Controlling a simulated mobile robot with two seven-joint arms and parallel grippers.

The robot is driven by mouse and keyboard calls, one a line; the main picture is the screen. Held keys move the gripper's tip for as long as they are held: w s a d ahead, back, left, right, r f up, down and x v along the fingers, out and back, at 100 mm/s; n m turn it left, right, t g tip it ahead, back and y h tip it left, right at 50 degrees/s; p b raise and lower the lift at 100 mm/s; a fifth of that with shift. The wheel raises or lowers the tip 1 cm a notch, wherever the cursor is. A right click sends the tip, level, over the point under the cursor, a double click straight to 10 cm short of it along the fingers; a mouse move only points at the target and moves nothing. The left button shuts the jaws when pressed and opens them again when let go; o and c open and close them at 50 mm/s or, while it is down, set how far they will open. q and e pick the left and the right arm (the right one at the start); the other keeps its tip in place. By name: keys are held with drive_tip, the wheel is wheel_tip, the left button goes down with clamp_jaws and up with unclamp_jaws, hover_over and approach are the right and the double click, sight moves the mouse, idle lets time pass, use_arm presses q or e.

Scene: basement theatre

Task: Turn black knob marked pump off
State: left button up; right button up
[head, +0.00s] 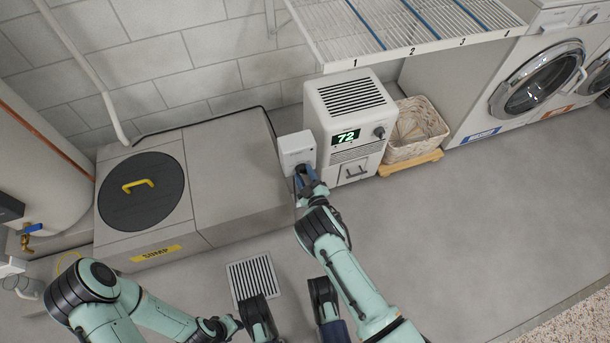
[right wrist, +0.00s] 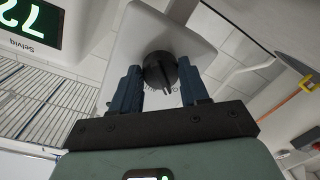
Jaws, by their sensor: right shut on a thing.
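A small light grey box (head: 296,150) stands against the left side of the white dehumidifier. It bears a round black knob (right wrist: 160,71) with a raised bar and markings too small to read. My right gripper (head: 305,177) is at the front of this box. In the right wrist view its two blue fingers (right wrist: 158,88) stand on either side of the knob and are shut on it. In the head view the fingers hide most of the knob. My left arm is low at the left; its gripper jaws cannot be made out clearly.
The dehumidifier (head: 346,106) has a lit 72 display and its own small dark knob. A grey sump cover (head: 225,180) with a black lid lies left. Open floor lies in front.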

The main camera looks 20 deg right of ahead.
idle(0.5)
drive_tip(key=o, duration=1.1)
drive_tip(key=shift+c, duration=0.2)
use_arm(q)
drive_tip(key=w+d+r+t+p, duration=0.1)
drive_tip(key=w+r+t+p, duration=0.1)
drive_tip(key=w+r+p, duration=0.2)
drive_tip(key=w+r, duration=0.3)
drive_tip(key=shift+w+d+r+t+p, duration=0.25)
drive_tip(key=shift+d+t+p, duration=0.05)
drive_tip(key=shift+t+p, duration=0.1)
use_arm(e)
drive_tip(key=s+d, duration=0.1)
drive_tip(key=s, duration=1.2)
drive_tip(key=shift+s+r, duration=0.2)
drive_tip(key=shift+r, duration=0.15)
drive_tip(key=shift+d, duration=0.15)
